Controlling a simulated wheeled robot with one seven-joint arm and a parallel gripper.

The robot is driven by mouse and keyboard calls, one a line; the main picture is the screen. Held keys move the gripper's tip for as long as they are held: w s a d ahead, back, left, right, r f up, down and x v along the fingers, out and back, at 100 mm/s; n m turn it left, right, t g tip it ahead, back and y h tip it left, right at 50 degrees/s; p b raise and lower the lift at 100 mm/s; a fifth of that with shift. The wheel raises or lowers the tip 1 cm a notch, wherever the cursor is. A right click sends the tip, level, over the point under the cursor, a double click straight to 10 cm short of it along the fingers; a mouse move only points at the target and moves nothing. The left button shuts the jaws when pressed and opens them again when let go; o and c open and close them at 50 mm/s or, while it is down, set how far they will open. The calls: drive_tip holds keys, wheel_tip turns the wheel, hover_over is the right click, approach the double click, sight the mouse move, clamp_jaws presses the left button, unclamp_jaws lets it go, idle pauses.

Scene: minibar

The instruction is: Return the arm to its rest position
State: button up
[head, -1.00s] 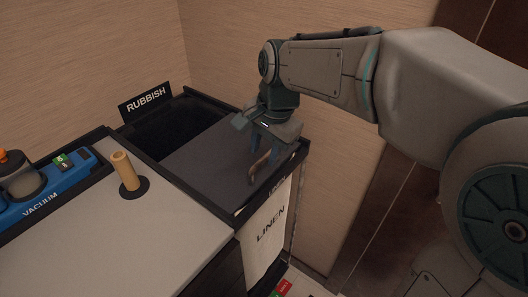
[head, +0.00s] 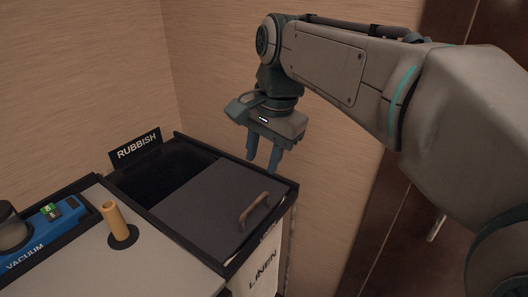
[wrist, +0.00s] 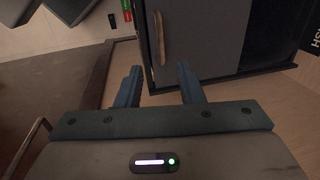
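My gripper (head: 263,160) is in the air above the back right part of the cart, fingers pointing down. Its two fingers are apart with nothing between them; in the wrist view the gripper (wrist: 157,88) is also open and empty. Below it, the grey linen lid (head: 215,205) lies flat and closed on the cart. The lid's brown handle (head: 254,209) stands clear of the fingers. The handle also shows in the wrist view (wrist: 160,38), beyond the fingertips.
The dark rubbish opening (head: 165,175) with its sign (head: 138,149) is left of the lid. A wooden post (head: 115,220) stands on the cart's pale top. A blue vacuum tray (head: 50,232) is at far left. Walls rise close behind the cart.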

drive_tip(key=s+d+f+n+h+p, duration=0.1)
drive_tip(key=s+d+f+n+p, duration=0.1)
drive_tip(key=s+d+f, duration=0.3)
drive_tip(key=s+d+f+n+t+p, duration=0.1)
drive_tip(key=s+d+f+n, duration=0.3)
drive_tip(key=d, duration=0.7)
wheel_tip(320, 180, down, 3)
drive_tip(key=shift+s+r+t+h+p, duration=0.1)
drive_tip(key=shift+s+t+h+p, duration=0.25)
drive_tip(key=shift+s+p, duration=0.45)
